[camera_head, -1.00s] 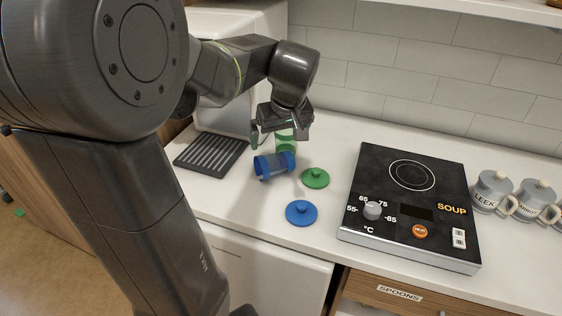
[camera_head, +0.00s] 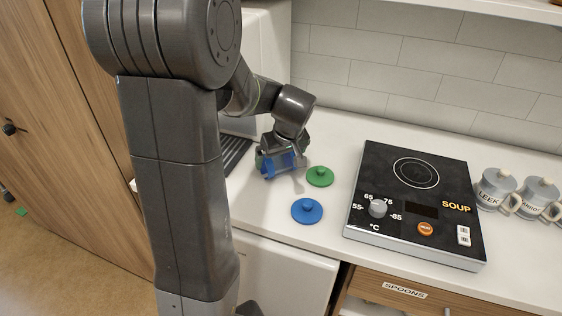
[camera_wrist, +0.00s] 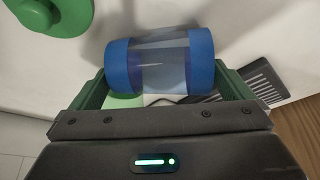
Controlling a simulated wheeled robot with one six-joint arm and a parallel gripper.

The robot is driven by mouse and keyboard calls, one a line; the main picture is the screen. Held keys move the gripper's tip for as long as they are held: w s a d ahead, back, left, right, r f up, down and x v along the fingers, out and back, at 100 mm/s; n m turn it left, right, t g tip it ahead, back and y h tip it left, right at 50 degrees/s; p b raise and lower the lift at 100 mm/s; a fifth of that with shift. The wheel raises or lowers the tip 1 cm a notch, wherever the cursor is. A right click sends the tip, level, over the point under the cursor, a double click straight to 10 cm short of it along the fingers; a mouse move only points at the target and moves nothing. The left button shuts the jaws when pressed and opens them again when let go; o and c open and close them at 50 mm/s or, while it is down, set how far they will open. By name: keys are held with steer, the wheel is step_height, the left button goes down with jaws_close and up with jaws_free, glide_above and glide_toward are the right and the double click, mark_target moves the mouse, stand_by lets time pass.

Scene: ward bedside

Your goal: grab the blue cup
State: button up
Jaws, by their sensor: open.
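The blue cup (camera_head: 285,164) lies on its side on the white counter, a clear middle between two blue bands. In the wrist view the blue cup (camera_wrist: 200,58) lies crosswise between the green fingers. My gripper (camera_head: 277,158) is open over the cup. In the wrist view my gripper (camera_wrist: 160,88) has one finger near each end of the cup; I cannot tell whether they touch it. A blue lid (camera_head: 307,210) and a green lid (camera_head: 320,176) lie to the right of the cup.
A black hotplate (camera_head: 418,215) with a knob and an orange button is to the right. Grey labelled mugs (camera_head: 494,188) stand beyond it. A dark slotted tray (camera_head: 236,150) is left of the cup. A tiled wall (camera_head: 430,70) closes the back.

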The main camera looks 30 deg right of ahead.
steer(key=shift+x, duration=1.35)
steer(key=shift+c, duration=0.2)
steer(key=c, duration=0.7)
steer(key=shift+o, duration=0.2)
